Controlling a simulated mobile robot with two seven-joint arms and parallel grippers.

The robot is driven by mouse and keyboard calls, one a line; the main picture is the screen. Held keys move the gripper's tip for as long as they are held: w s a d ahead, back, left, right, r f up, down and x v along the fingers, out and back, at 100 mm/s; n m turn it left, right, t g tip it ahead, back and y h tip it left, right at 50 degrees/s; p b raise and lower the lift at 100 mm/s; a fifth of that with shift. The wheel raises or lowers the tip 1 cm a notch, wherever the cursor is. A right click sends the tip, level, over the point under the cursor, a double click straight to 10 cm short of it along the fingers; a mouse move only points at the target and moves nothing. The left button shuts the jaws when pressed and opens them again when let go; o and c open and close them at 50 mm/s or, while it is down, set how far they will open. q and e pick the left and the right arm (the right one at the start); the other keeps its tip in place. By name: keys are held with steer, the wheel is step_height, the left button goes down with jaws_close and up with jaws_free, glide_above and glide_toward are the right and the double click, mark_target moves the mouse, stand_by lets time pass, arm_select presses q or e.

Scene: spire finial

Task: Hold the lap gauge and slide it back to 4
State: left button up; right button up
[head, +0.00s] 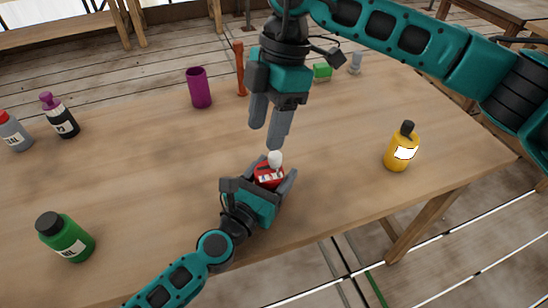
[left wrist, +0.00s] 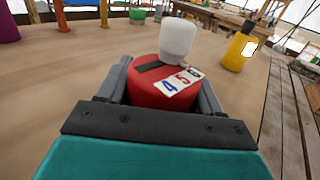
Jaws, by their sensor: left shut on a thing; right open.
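The lap gauge is a red rounded block (head: 268,176) with a white knob (head: 275,158) on top and a strip of numbers. In the left wrist view the red body (left wrist: 158,97) shows a dark slot and white tiles reading 4, 5 and a partly hidden number; the white slider knob (left wrist: 178,38) stands at the far side, by the 5 and the hidden tile. My left gripper (head: 276,182) is shut on the red body, a finger on each side. My right gripper (head: 268,132) is open and empty, pointing down just above the knob.
A yellow bottle (head: 401,150) stands to the right, a green bottle (head: 65,238) at the lower left. The table around the gauge is clear.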

mark_target(275, 154)
steer(key=f+g+y, duration=0.1)
steer(key=y, duration=0.1)
steer(key=s+f+g+y, duration=0.1)
steer(key=g+y, duration=0.1)
steer(key=shift+s+a+f+y, duration=0.1)
steer(key=shift+a+f+y, duration=0.1)
steer(key=shift+y, duration=0.2)
steer(key=shift+d+f+y, duration=0.25)
steer(key=shift+d+y, duration=0.1)
steer(key=shift+y, duration=0.55)
steer(key=w+d+f+m+t+y, duration=0.1)
steer(key=d+f+m+t+y, duration=0.2)
steer(key=d+y, duration=0.25)
steer(key=w+d+f+m+t+y, duration=0.2)
steer(key=d+f+m+y, duration=0.15)
steer(key=d, duration=0.35)
steer(key=shift+n, duration=0.25)
steer(key=a, duration=1.1)
steer(key=shift+s+a+f, duration=0.1)
steer(key=shift+a, duration=0.25)
steer(key=shift+c, duration=0.2)
jaws_close()
